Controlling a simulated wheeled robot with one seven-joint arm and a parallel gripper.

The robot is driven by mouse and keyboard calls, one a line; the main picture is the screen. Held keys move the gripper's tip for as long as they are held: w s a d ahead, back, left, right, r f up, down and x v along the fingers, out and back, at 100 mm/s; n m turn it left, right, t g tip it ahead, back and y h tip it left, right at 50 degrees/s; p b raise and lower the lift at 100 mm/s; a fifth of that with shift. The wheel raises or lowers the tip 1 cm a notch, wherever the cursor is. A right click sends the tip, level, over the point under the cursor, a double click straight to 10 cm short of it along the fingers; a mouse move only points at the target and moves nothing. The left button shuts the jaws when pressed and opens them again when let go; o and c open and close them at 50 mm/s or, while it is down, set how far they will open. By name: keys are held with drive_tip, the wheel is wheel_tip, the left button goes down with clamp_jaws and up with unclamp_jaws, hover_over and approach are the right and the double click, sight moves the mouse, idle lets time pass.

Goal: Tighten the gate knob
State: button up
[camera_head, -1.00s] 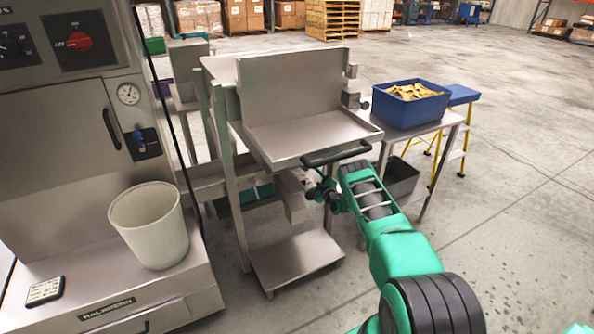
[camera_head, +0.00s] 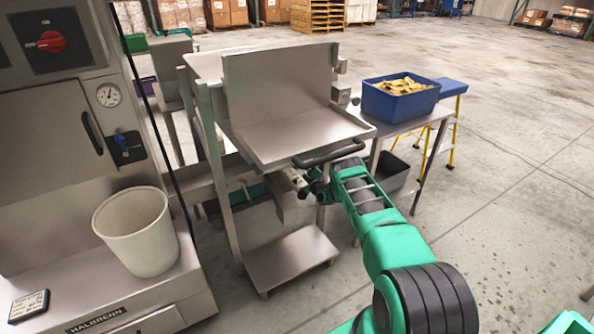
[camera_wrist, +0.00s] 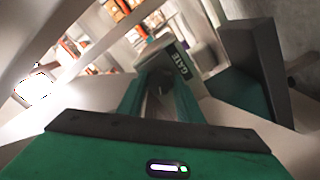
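The weigher (camera_head: 262,137) is a steel stand with a tilted tray and a black bar handle. Below its tray my gripper (camera_head: 312,187) reaches in from the right, beside a small steel housing (camera_head: 286,205). In the wrist view a block with the label GATE (camera_wrist: 181,66) stands just ahead. The gate knob (camera_wrist: 160,94), a dark grey rounded piece, shows between the two green fingers of my gripper (camera_wrist: 158,98). The fingers are apart, one on each side of it. I cannot tell whether they press on it. The knob is too small to make out in the head view.
A blue bin (camera_head: 398,104) of yellow pieces stands on a side table right of the weigher, with a blue-topped step stool (camera_head: 452,88) behind. A machine with a white bucket (camera_head: 140,235) stands at left. Open floor lies to the right.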

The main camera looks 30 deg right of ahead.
drive_tip(key=shift+a+m, duration=0.1)
drive_tip(key=shift+m, duration=0.3)
drive_tip(key=m, duration=0.4)
drive_tip(key=shift+m, duration=0.3)
drive_tip(key=m, duration=0.3)
drive_tip(key=shift+r, duration=0.1)
drive_tip(key=shift+m, duration=1.7)
drive_tip(key=shift+d+r, duration=0.1)
drive_tip(key=shift+d, duration=0.1)
drive_tip(key=o, duration=1)
drive_tip(key=shift+o, duration=0.2)
drive_tip(key=shift+a, duration=0.1)
